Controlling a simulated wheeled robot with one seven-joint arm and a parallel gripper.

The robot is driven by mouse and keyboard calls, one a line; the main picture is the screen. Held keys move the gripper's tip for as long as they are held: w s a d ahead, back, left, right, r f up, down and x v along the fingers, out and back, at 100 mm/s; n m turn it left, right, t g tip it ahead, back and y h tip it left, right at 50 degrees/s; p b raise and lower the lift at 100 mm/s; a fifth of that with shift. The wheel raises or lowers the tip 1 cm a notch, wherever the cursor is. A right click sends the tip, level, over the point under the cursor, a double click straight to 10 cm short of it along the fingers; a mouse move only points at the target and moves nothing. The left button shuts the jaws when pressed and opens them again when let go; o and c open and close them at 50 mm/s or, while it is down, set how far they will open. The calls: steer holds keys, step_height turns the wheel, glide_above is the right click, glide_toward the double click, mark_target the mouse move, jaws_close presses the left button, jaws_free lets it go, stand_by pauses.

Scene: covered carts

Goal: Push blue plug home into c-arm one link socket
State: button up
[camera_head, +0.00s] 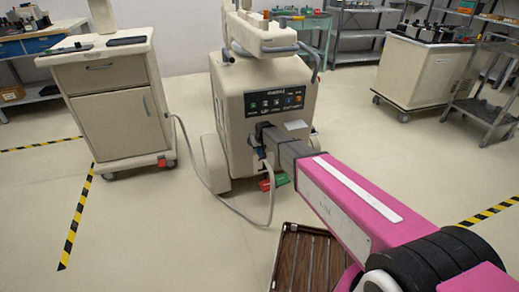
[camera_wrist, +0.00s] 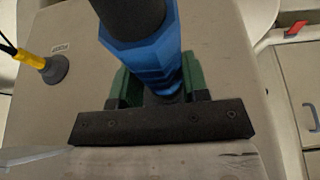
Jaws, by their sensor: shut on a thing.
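The blue plug (camera_wrist: 150,62) with its dark back end fills the upper middle of the wrist view. It shows small at the c-arm's front panel in the head view (camera_head: 258,153). My gripper (camera_wrist: 160,88) is shut on the plug, with a green pad on either side of it. In the head view my gripper (camera_head: 264,134) is against the front of the c-arm cart (camera_head: 235,115). The link socket is hidden behind the plug and gripper. I cannot tell how deep the plug sits.
A pale cable (camera_head: 212,188) loops over the floor from the left cart (camera_head: 115,125) to the c-arm cart. A yellow-ended plug (camera_wrist: 32,60) sits in a round grey socket (camera_wrist: 55,69) beside the blue plug. A brown slatted tray (camera_head: 292,250) lies under my arm. Open floor lies left.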

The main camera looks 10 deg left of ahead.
steer(key=shift+w+a, duration=0.1)
steer(key=shift+w, duration=0.05)
steer(key=shift+s, duration=0.2)
steer(key=shift+s+d, duration=0.25)
steer(key=shift+d, duration=0.05)
steer(key=shift+r, duration=0.1)
stand_by(0.7)
steer(key=shift+w+a, duration=0.25)
steer(key=shift+w, duration=0.15)
stand_by(1.0)
steer(key=shift+s+d, duration=0.1)
steer(key=shift+s, duration=0.05)
steer(key=shift+s+d, duration=0.15)
steer(key=shift+s, duration=0.1)
